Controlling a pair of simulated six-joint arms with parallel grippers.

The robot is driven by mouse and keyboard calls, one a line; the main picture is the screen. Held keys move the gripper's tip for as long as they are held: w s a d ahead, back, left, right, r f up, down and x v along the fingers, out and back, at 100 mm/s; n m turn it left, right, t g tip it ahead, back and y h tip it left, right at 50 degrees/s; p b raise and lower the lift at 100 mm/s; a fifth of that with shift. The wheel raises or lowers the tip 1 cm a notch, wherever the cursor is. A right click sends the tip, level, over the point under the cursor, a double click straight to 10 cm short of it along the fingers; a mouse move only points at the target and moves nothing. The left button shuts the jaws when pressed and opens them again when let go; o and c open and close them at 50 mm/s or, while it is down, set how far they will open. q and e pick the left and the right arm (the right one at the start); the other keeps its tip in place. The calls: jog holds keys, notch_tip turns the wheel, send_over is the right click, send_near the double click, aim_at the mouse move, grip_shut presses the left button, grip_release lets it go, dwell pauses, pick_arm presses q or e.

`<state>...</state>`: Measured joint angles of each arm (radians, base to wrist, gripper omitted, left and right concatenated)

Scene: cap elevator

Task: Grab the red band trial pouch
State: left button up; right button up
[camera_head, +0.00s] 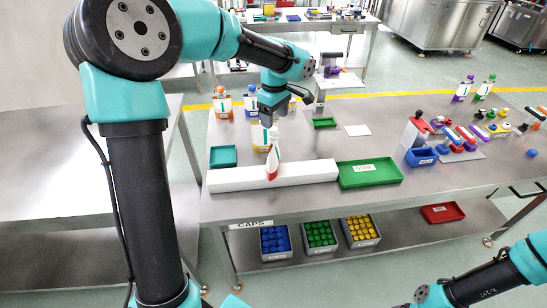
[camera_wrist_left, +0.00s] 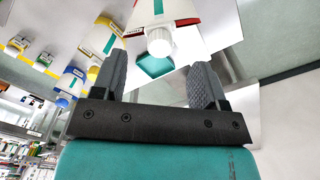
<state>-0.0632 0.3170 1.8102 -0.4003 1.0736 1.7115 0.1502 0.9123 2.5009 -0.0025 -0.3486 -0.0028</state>
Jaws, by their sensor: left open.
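The red band trial pouch (camera_head: 273,165) is white with a red band near its base and a white cap. It stands upright at the white block on the table. In the left wrist view the pouch (camera_wrist_left: 165,12) shows at the top, its white cap towards the gripper and between the fingers in the picture.
A long white block (camera_head: 225,181) lies along the front edge, with a green tray (camera_head: 370,183) to its right. Orange (camera_head: 222,103), blue (camera_head: 251,101) and yellow-banded (camera_head: 259,137) containers stand behind. A teal tray (camera_head: 223,164) is at left. Coloured parts and a blue bin (camera_head: 421,159) are right.

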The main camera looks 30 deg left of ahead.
aim_at(273, 151)
pick_arm(q)
jog(key=shift+f, duration=0.25)
jog(key=shift+a+f, duration=0.15)
jog(key=shift+f, duration=2.3)
jog(key=shift+c, duration=0.5)
grip_shut()
